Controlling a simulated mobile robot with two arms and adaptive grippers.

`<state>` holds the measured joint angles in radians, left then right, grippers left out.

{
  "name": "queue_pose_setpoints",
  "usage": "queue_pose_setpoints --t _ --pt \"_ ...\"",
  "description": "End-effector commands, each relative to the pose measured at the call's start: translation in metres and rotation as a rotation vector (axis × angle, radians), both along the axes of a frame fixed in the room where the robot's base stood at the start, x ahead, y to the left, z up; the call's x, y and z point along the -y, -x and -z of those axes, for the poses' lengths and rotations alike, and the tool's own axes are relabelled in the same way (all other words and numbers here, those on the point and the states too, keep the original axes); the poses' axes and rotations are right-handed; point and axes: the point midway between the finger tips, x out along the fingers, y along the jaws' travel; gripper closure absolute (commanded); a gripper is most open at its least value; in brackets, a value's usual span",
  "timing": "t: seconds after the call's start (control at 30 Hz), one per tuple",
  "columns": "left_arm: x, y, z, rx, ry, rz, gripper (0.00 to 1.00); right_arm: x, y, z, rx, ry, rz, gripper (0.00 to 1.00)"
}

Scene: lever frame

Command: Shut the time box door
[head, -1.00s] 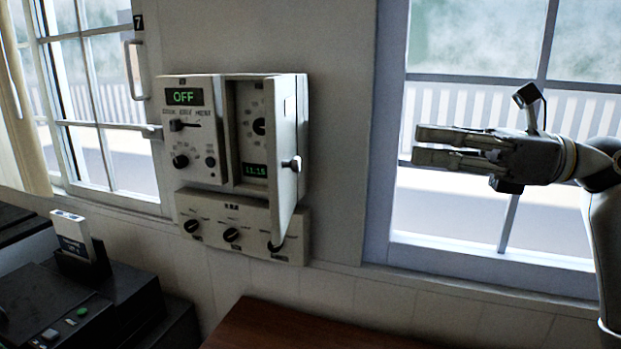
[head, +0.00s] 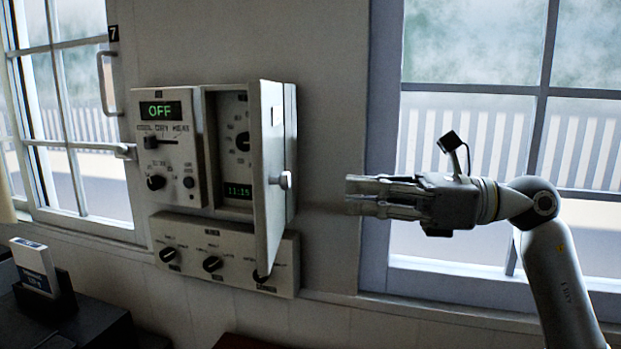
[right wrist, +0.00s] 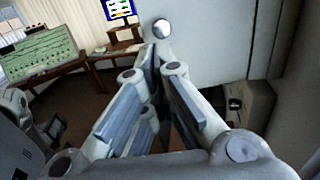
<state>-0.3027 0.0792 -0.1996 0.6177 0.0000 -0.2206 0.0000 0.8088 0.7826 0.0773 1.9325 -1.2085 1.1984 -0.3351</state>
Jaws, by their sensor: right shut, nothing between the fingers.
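The time box (head: 226,150) is on the wall, left of centre in the head view. Its door (head: 272,165) is hinged at the right and stands open, swung out toward me, with a round knob (head: 284,180) on it. The dial and green 11:15 display show inside. My right gripper (head: 348,195) is shut and empty, to the right of the door and apart from it, pointing left. In the right wrist view, its fingers (right wrist: 160,60) are together, with the pale door panel (right wrist: 210,35) and the knob (right wrist: 161,29) beyond them. My left gripper is out of view.
A control panel (head: 166,150) reading OFF adjoins the box on the left. A lower panel with several knobs (head: 225,252) is below the door. A window (head: 480,120) is behind my right arm. A dark machine (head: 70,320) stands at lower left.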

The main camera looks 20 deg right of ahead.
Motion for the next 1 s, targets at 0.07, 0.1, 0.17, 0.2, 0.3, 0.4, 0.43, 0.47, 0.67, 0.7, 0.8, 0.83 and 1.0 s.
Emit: queue_pose_setpoints --t 0.07,0.1,0.17,0.2,0.3,0.4,0.43,0.47,0.67,0.7,0.8,0.83,1.0 --pt "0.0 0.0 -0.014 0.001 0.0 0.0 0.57 -0.018 -0.007 -0.006 0.0 -0.002 -0.005 1.0" --pt "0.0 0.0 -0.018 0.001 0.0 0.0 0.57 -0.025 -0.01 -0.006 -0.001 -0.003 -0.006 1.0" --pt "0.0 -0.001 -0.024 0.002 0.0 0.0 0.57 -0.035 -0.014 -0.006 0.0 -0.003 -0.005 1.0" --pt "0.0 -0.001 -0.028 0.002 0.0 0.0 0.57 -0.041 -0.017 -0.006 0.0 -0.002 -0.004 1.0" --pt "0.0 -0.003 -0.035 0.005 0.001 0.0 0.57 -0.053 -0.023 -0.005 0.0 -0.001 -0.003 1.0" --pt "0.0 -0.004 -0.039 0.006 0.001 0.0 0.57 -0.061 -0.027 -0.004 0.0 -0.002 -0.002 1.0" --pt "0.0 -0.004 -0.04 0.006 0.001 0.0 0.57 -0.062 -0.027 -0.003 0.001 -0.002 -0.001 1.0" --pt "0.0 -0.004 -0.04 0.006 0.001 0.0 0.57 -0.063 -0.028 -0.003 0.001 -0.002 -0.001 1.0" --pt "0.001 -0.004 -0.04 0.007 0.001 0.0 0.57 -0.066 -0.03 -0.001 0.0 -0.001 0.0 1.0" --pt "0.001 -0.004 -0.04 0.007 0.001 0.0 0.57 -0.066 -0.03 0.0 0.0 -0.001 0.0 1.0" --pt "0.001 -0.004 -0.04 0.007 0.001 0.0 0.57 -0.066 -0.029 0.0 0.0 -0.001 0.0 1.0" --pt "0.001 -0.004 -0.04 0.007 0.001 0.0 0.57 -0.066 -0.029 0.0 0.0 -0.001 0.0 1.0" --pt "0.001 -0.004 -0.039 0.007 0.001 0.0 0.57 -0.065 -0.03 0.0 0.001 0.0 0.007 1.0"
